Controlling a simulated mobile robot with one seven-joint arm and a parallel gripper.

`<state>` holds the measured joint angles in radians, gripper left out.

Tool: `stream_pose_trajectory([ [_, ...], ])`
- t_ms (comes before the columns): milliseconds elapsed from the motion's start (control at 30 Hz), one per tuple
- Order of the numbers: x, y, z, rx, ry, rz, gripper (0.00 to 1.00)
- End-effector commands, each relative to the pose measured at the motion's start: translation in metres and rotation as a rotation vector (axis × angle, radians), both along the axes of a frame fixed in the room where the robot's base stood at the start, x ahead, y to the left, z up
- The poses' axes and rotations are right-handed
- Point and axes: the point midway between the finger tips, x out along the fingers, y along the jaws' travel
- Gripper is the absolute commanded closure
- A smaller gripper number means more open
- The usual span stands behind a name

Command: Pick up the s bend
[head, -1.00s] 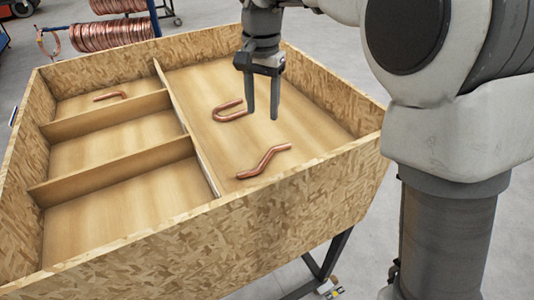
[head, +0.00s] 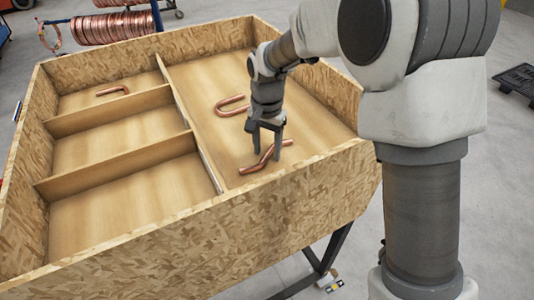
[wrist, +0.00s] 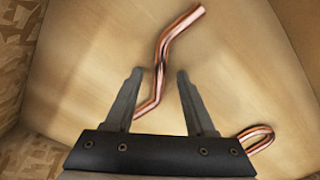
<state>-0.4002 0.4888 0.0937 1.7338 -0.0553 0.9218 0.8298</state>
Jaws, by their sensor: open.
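The s bend is a copper tube (head: 257,167) lying on the floor of the large right compartment near its front wall. My gripper (head: 267,158) is open and directly over the middle of the s bend, pointing down. In the wrist view the s bend (wrist: 160,65) runs up between the two open fingers of my gripper (wrist: 158,75), with its lower end close to the left finger. The fingers partly hide the tube in the head view. I cannot tell how much height is left between the fingertips and the floor.
A copper U bend (head: 229,103) lies behind my gripper in the same compartment. A copper elbow (head: 113,90) lies in the back left compartment. The wooden box (head: 150,252) has high walls, and a divider (head: 190,122) stands left of the gripper.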

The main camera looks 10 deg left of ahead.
Motion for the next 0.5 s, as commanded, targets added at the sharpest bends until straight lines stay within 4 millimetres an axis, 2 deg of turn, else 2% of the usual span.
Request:
stream_pose_trajectory([
  [200, 0.0, 0.0001, -0.0014, 0.0, 0.0, 0.0, 0.45],
  [267, 0.0, 0.0001, -0.0013, 0.0, 0.0, 0.0, 0.54],
  [500, 0.0, 0.0001, -0.0011, 0.0, 0.0, 0.0, 0.97],
])
